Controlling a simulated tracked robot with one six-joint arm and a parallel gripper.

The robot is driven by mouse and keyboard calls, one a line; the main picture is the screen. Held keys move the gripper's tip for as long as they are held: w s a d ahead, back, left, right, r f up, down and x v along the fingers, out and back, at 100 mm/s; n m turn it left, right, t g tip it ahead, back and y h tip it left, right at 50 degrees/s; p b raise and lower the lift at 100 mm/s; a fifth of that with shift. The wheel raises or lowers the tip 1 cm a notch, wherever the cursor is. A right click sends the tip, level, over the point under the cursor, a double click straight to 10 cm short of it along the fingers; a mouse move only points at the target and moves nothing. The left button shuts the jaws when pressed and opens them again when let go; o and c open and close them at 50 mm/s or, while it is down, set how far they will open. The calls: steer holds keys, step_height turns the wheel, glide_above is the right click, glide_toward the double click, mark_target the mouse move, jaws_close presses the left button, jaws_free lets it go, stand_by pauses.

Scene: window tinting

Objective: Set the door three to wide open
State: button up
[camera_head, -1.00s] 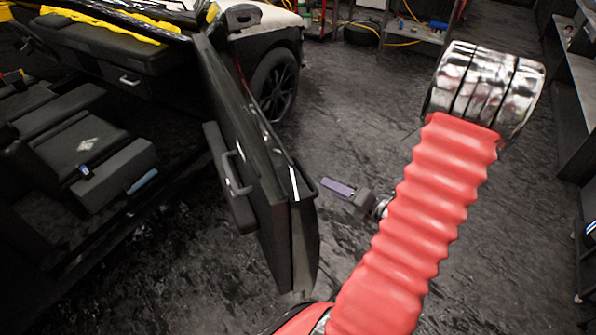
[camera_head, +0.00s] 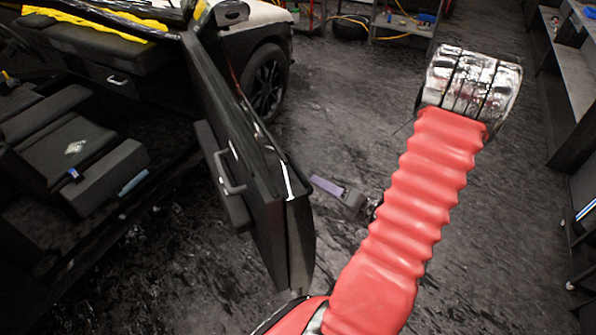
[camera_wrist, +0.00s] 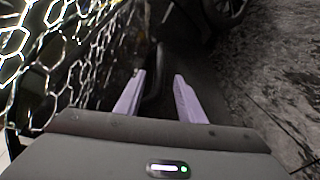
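The black car door (camera_head: 258,190) stands swung out from the car's side in the head view, its inner side with a pull handle (camera_head: 230,172) facing left. In the wrist view its glossy outer face (camera_wrist: 60,60) fills the left with bright hexagon reflections. My gripper (camera_head: 328,187) is on the door's outer side, close to its free edge. In the wrist view its two purple fingers (camera_wrist: 159,75) are spread apart, with a dark curved bar between or beyond them. I cannot tell whether the fingers touch the door.
The car's open interior with a black seat (camera_head: 65,150) lies left of the door. A car's front wheel (camera_head: 264,85) stands behind it. Shelves (camera_head: 405,22) line the back, and a bench (camera_head: 572,75) stands at the right. The dark floor right of my arm is clear.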

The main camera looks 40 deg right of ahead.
mark_target(297, 172)
steer(key=x, duration=1.1)
steer(key=shift+w+f, duration=0.1)
steer(key=shift+w, duration=0.1)
steer(key=shift+c, duration=0.6)
jaws_close()
